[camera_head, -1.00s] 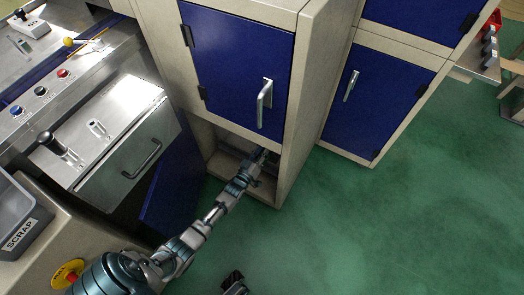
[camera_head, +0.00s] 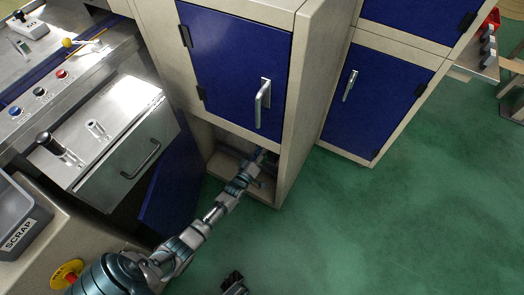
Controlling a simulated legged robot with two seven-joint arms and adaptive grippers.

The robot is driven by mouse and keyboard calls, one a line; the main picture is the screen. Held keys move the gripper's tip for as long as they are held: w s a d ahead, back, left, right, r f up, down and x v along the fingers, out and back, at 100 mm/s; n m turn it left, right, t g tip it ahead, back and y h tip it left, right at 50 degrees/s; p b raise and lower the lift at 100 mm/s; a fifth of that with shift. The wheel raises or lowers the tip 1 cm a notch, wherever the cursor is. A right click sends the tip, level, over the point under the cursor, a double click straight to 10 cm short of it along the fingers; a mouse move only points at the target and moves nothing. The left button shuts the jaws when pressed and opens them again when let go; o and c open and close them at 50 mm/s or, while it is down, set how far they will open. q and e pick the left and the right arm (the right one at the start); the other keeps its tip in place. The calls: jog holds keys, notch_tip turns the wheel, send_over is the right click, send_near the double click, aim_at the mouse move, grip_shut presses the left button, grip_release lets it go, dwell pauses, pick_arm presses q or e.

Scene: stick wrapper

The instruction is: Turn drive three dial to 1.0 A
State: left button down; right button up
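My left arm reaches from the lower left into the open lower bay (camera_head: 226,165) of the cabinet, under its blue door (camera_head: 238,75). My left gripper (camera_head: 262,156) is at the bay's mouth, small and dark, partly lost in shadow. Whether its fingers are apart or closed does not show. The drive three dial and its scale cannot be made out; the bay's inside is mostly hidden by the cabinet and my arm. What looks like my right gripper (camera_head: 233,281) shows only in part at the bottom edge, over the floor, with its finger state unclear.
At left is a metal machine with a handled cover (camera_head: 128,140), a black-knobbed lever (camera_head: 48,141) and coloured buttons (camera_head: 38,92). A grey SCRAP bin (camera_head: 18,220) and a red emergency button (camera_head: 70,277) are nearby. The green floor (camera_head: 400,220) at right is clear.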

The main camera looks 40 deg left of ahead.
pick_arm(q)
jog(key=c, duration=0.8)
grip_release()
jog(key=shift+a+r, duration=0.35)
jog(key=shift+r, duration=0.05)
jog(key=shift+f, duration=0.3)
jog(key=shift+s+d+f, duration=0.1)
jog(key=shift+s+d, duration=0.05)
jog(key=r+v, duration=0.1)
jog(key=v, duration=1)
jog(key=shift+s+f, duration=0.35)
jog(key=shift+f, duration=0.15)
